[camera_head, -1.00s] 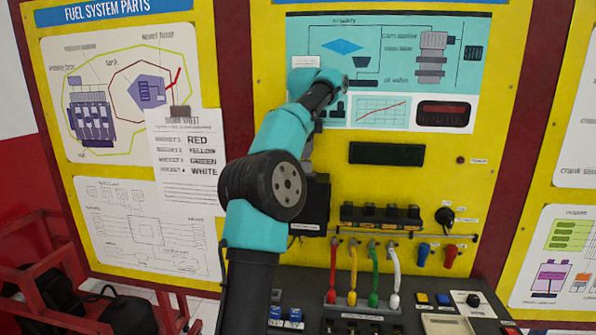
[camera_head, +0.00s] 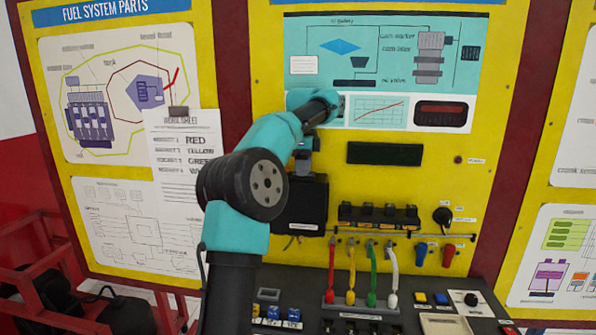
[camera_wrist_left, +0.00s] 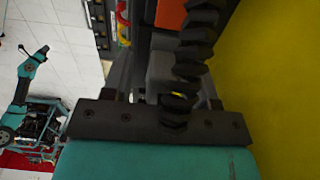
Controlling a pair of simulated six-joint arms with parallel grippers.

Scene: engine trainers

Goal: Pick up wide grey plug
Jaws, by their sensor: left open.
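My left gripper (camera_head: 303,165) hangs at the wrist in front of the yellow panel, just above a black box (camera_head: 304,207). Much of the gripper is hidden or too small to read in the head view. In the left wrist view the jaws of my left gripper (camera_wrist_left: 155,65) are open. A plain grey block (camera_wrist_left: 164,68) shows between them, and a dark ridged part (camera_wrist_left: 196,45) lies along the right side. The grey block may be the wide grey plug, but I cannot tell for sure. My right gripper is in neither view.
Red, yellow, green and white cables with plugs (camera_head: 351,290) hang to the right of the black box. A row of black sockets (camera_head: 379,214) sits above them. A dark console (camera_head: 405,312) with switches juts out below. A paper worksheet (camera_head: 188,158) hangs at the left.

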